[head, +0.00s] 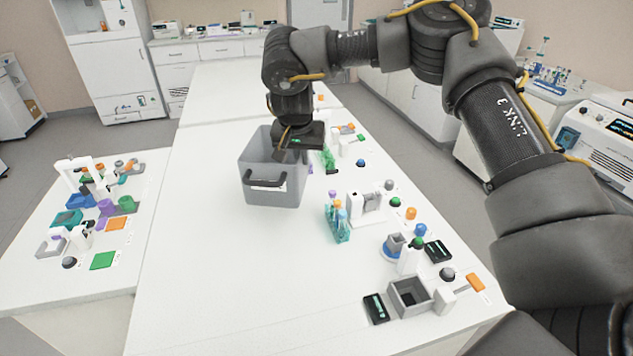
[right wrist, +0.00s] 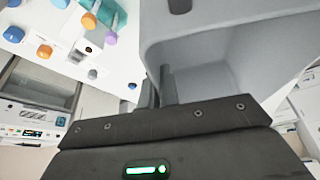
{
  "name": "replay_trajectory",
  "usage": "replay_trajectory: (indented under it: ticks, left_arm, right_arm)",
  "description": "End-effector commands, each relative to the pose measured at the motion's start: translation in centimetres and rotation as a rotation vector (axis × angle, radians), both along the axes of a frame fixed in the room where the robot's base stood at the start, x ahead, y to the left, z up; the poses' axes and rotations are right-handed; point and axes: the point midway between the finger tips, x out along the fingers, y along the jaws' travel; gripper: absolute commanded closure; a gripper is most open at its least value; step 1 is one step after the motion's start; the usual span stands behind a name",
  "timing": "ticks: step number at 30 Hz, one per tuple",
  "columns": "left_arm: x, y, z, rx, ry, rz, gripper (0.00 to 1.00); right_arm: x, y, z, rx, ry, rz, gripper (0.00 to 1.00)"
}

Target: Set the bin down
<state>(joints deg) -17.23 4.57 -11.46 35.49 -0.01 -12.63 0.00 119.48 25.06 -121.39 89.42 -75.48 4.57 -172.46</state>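The grey open-topped bin (head: 256,190) is over the middle of the long white table (head: 190,215), upright, with a dark handle on its near side. My right gripper (head: 285,150) is at the bin's far right rim. In the right wrist view, its two fingers (right wrist: 162,88) are close together at the wall of the bin (right wrist: 235,60), apparently pinching it. The bin looks empty where its inside shows. I cannot tell for sure whether its base is clear of the tabletop. My left gripper is not in view.
To the bin's right stand a teal tube rack (head: 337,228), a white device (head: 366,207) and several coloured caps. A small grey box (head: 408,297) is near the front. A side table (head: 135,185) at left holds more parts. The tabletop left of and in front of the bin is clear.

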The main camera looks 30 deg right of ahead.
Motion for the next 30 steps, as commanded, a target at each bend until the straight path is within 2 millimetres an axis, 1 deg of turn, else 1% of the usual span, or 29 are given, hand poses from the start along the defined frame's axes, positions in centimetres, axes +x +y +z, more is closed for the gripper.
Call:
replay_trajectory:
  ticks: [1, 2, 6, 9, 17, 20, 22, 25, 27, 30]
  left_arm:
    - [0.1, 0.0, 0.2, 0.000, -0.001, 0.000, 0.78]
    - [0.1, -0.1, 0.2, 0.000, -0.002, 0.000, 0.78]
    - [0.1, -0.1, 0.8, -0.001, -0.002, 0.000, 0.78]
    - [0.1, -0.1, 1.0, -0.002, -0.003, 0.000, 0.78]
    - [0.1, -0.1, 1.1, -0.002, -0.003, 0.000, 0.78]
    - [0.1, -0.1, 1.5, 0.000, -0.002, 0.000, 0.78]
    - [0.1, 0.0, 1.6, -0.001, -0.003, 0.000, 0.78]
    - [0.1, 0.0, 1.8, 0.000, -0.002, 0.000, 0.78]
    - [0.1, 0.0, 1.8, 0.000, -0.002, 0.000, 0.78]
    - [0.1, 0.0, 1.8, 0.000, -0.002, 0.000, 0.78]
  right_arm:
    - [-0.3, -0.7, -1.2, 0.003, 0.005, 0.001, 1.00]
    - [-0.5, -1.1, -1.8, 0.003, 0.005, 0.001, 1.00]
    - [-1.0, -2.6, -3.5, 0.001, 0.002, 0.001, 1.00]
    - [-1.1, -3.1, -4.2, 0.002, 0.000, 0.002, 1.00]
    - [-1.3, -3.6, -4.8, 0.001, 0.000, 0.001, 1.00]
    - [-1.6, -4.2, -5.6, 0.001, 0.003, 0.001, 1.00]
    - [-1.5, -4.1, -6.8, 0.001, 0.004, 0.001, 1.00]
    - [-1.5, -4.1, -8.2, 0.002, 0.003, 0.001, 1.00]
    - [-1.5, -4.1, -8.5, 0.001, 0.000, 0.001, 1.00]
    - [-1.4, -4.1, -8.5, 0.001, -0.002, 0.002, 1.00]
